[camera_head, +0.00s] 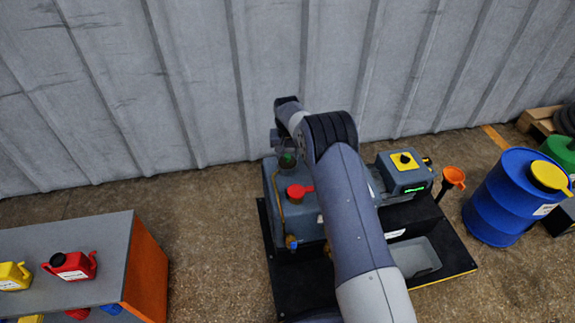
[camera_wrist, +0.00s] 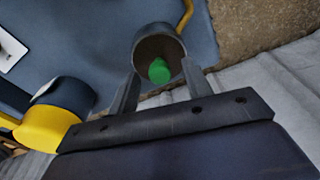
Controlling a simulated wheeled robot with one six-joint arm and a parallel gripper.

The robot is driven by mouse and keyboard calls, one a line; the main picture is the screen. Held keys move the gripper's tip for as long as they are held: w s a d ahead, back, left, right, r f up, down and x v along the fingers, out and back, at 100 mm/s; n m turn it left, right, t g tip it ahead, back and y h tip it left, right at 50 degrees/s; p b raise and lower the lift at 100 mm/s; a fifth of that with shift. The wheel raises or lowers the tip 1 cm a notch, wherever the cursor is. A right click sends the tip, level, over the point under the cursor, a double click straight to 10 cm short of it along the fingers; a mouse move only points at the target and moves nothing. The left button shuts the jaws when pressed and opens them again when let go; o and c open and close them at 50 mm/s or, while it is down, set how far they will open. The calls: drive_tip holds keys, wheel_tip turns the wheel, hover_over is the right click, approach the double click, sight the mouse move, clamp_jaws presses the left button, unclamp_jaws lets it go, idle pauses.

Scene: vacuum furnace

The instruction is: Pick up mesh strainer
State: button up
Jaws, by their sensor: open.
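A green knob (camera_wrist: 159,70), which I take to be the top of the mesh strainer, sits inside a round dark-rimmed neck (camera_wrist: 146,44) in the wrist view. Any mesh below it is hidden. In the head view the green spot (camera_head: 287,160) shows on the grey-blue machine (camera_head: 270,185), close to the wall. My gripper (camera_wrist: 160,72) is open, with one finger on each side of the green knob. I cannot tell whether the fingers touch it. In the head view my arm covers part of the machine and my fingers are hard to make out.
A red cap (camera_head: 299,191) is on the machine near the neck. A bench (camera_head: 120,255) with bottles is left. The corrugated wall (camera_head: 200,80) is close behind.

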drive_tip(key=shift+f, duration=0.1)
drive_tip(key=shift+c, duration=0.4)
clamp_jaws()
